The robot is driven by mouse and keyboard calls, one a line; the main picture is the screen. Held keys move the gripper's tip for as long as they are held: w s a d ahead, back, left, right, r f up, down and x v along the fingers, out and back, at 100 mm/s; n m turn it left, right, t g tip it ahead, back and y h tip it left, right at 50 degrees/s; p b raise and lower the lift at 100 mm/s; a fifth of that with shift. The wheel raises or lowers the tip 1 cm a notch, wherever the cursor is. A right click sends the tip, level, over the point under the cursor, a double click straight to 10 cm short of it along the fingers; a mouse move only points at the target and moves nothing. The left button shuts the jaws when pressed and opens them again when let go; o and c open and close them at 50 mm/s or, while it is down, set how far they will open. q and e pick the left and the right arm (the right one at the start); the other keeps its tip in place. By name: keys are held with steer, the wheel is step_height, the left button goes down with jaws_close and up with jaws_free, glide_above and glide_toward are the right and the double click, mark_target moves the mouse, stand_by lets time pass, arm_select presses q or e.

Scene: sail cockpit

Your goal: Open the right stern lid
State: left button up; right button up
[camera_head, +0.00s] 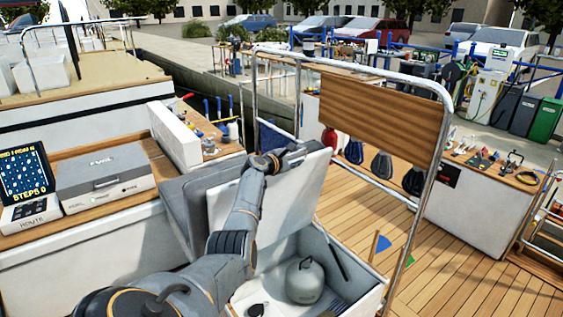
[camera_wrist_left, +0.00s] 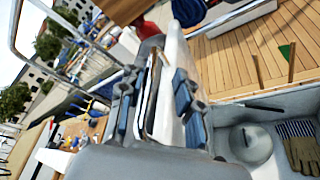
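The right stern lid (camera_head: 310,190), a pale panel, stands raised and steeply tilted above its open locker (camera_head: 372,301). My left gripper (camera_head: 288,157) is at the lid's upper edge. In the left wrist view my left gripper (camera_wrist_left: 157,110) has one finger on each side of the lid (camera_wrist_left: 172,75) and looks shut on its edge. The arm hides part of the lid and its hinge side. Inside the locker are a grey gas bottle (camera_head: 305,281) and a dark rod (camera_head: 338,262). My right gripper is not in view.
A grey seat cushion (camera_head: 184,207) is left of the lid. A metal rail frame with a wooden board (camera_head: 375,115) stands behind and right. A grey case (camera_head: 104,178) and a game screen (camera_head: 25,178) sit at left. Wooden deck (camera_head: 450,280) lies open at right.

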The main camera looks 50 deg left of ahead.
arm_select(q)
steer(key=v, duration=1)
steer(key=shift+s+d, duration=0.15)
steer(key=shift+s, duration=0.1)
stand_by(0.3)
